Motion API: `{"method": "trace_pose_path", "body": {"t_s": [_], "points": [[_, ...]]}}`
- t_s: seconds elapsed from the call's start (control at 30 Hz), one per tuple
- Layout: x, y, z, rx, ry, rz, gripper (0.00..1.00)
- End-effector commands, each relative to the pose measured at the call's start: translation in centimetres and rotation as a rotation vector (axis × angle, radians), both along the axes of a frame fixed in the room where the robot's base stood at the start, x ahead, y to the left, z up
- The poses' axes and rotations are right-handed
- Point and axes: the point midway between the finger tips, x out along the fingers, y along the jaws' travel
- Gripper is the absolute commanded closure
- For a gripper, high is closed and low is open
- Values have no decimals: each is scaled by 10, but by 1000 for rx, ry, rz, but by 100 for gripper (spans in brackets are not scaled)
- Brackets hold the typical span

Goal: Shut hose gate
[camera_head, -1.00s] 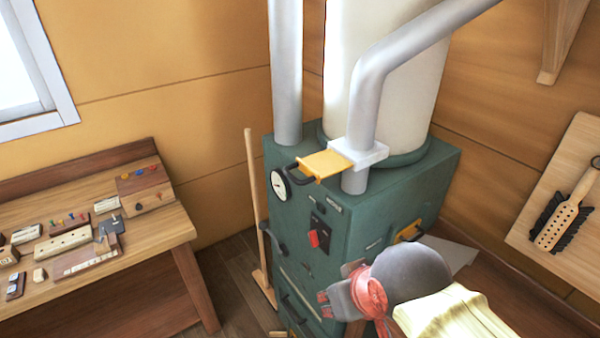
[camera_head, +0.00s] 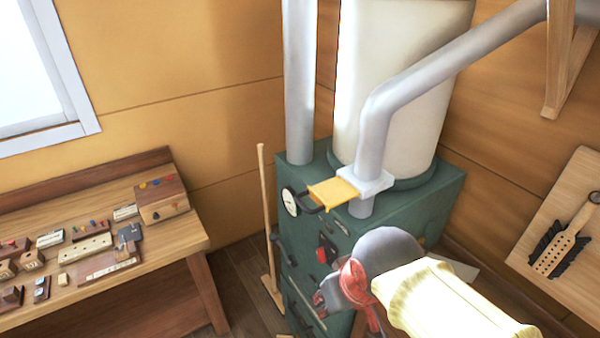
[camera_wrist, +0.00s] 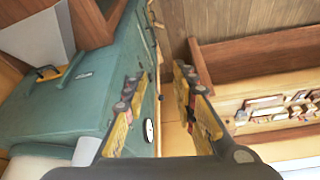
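The hose gate is a yellow slide plate (camera_head: 333,193) with a dark handle (camera_head: 309,208) at its left end. It sticks out to the left from a pale collar (camera_head: 371,181) on the grey hose pipe (camera_head: 374,131), above the green machine (camera_head: 420,213). My gripper (camera_head: 320,298) is low in front of the machine, below and apart from the plate, its fingers mostly hidden by my wrist. In the wrist view my gripper (camera_wrist: 163,95) has its two fingers well apart with nothing between them.
A workbench (camera_head: 170,240) with small parts is at left; a board with a brush (camera_head: 559,245) is at right.

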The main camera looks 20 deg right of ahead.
Motion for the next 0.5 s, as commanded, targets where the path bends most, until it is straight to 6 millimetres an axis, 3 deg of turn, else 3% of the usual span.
{"method": "trace_pose_path", "body": {"t_s": [0.03,0.5], "points": [[7,3,23,-5,23,11,73],[83,25,127,-87,207,116,73]]}}
